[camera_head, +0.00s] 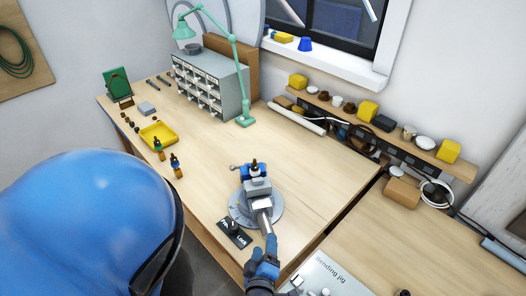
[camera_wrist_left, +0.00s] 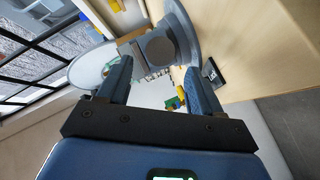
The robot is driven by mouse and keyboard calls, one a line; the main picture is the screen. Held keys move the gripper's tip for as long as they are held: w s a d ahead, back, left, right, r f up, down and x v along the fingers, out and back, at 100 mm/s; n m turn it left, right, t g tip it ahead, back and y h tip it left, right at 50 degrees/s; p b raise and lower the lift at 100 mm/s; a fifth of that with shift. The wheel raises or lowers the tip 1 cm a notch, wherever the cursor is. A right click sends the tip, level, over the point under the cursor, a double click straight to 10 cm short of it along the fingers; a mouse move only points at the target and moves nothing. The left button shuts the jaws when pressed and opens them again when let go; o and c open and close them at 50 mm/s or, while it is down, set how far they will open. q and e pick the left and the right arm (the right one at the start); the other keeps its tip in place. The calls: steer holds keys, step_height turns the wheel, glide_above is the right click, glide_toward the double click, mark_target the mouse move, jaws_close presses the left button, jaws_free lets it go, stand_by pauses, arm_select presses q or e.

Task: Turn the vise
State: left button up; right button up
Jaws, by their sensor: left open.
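The vise (camera_head: 257,187) is grey and blue and stands on a round grey base (camera_head: 240,212) near the front edge of the wooden bench. A light bar-like part (camera_head: 262,207) reaches from it toward my left gripper (camera_head: 268,246). My left gripper is open, at the near side of the vise. In the left wrist view, the two blue fingers of this gripper (camera_wrist_left: 157,72) stand apart, with a grey vise part with a round end (camera_wrist_left: 160,46) just beyond and between the tips. I cannot tell whether they touch it. My right gripper is not in view.
A black plate with a knob (camera_head: 234,234) lies by the vise base. A green lamp (camera_head: 239,85), a drawer cabinet (camera_head: 209,82) and a yellow tray (camera_head: 158,136) stand farther back. A bending jig (camera_head: 322,273) lies at the near right. Bench right of the vise is clear.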

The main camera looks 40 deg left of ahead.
arm_select(q)
steer(key=shift+v, duration=1.55)
steer(key=shift+s, duration=0.1)
steer(key=shift+d, duration=0.1)
steer(key=w+d+r+m+t+h+b, duration=0.2)
steer(key=d+r+m+t+h, duration=0.7)
steer(key=r+m+t, duration=0.1)
steer(key=s+a+f+m+g+b, duration=0.2)
steer(key=s+f+m+b, duration=0.1)
steer(key=f+m, duration=0.1)
steer(key=s+a+f+m+g+b, duration=0.2)
steer(key=s+f+m, duration=0.1)
steer(key=f+m, duration=0.2)
step_height(320, 180, down, 3)
steer(key=shift+a+r+g+b, duration=0.2)
steer(key=shift+a+g+b, duration=0.1)
steer(key=shift+b, duration=0.1)
